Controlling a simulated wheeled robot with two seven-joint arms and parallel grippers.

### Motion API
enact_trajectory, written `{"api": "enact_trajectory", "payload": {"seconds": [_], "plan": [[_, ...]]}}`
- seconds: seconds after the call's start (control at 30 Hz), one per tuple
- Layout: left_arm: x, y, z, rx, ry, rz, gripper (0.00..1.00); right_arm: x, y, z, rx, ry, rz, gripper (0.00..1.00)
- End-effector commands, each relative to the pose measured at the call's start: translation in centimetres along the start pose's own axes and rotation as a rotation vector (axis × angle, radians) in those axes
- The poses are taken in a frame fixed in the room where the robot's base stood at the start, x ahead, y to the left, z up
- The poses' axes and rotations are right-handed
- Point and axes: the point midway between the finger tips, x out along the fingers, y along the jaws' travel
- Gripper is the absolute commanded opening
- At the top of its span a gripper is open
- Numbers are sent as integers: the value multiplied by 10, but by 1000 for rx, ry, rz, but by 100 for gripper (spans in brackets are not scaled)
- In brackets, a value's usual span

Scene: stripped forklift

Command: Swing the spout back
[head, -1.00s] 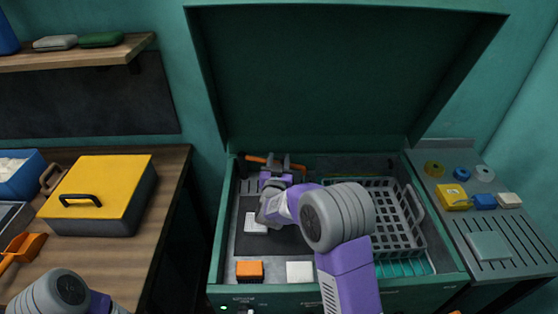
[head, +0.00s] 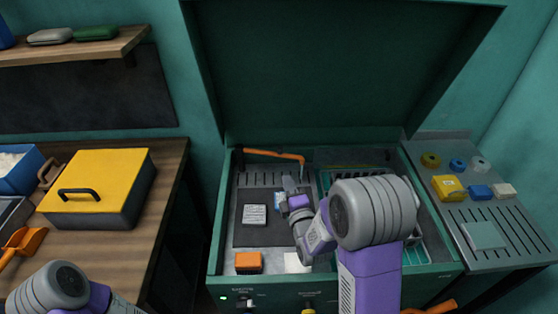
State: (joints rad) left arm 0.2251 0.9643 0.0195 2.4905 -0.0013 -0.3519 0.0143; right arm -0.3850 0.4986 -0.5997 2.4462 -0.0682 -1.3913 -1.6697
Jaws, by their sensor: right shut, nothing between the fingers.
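The orange spout (head: 272,154) is a thin pipe along the back of the open green machine's basin. It runs from the back left corner to the right, and its tip bends down. My right gripper (head: 287,187) is in the basin, in front of the spout's tip and apart from it. It is shut and empty. My left gripper is out of view; only part of my left arm shows at the lower left.
The raised lid (head: 340,75) stands behind the basin. A striped pale block (head: 254,214), an orange block (head: 248,262) and a white block (head: 296,262) sit inside. My right arm covers much of the basin's right side. A side shelf (head: 505,235) holds small items. A yellow-lidded box (head: 100,185) stands left.

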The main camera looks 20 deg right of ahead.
Motion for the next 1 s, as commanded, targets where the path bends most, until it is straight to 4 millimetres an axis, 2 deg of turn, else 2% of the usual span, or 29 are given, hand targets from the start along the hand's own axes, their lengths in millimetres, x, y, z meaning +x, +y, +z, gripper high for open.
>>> {"api": "enact_trajectory", "payload": {"seconds": [0.17, 0.4, 0.6, 0.8, 1.0], "plan": [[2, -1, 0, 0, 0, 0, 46, 19, 0, 0, -7, 2, 3, 0], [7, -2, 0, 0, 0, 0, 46, 62, -1, 0, -6, 1, 2, 0], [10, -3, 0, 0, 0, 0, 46, 88, -1, -1, -4, 2, 1, 0], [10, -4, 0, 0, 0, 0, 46, 98, 0, 0, -3, 1, 0, 0], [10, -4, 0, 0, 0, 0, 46, 99, 0, 0, -2, 1, -1, 0]]}}
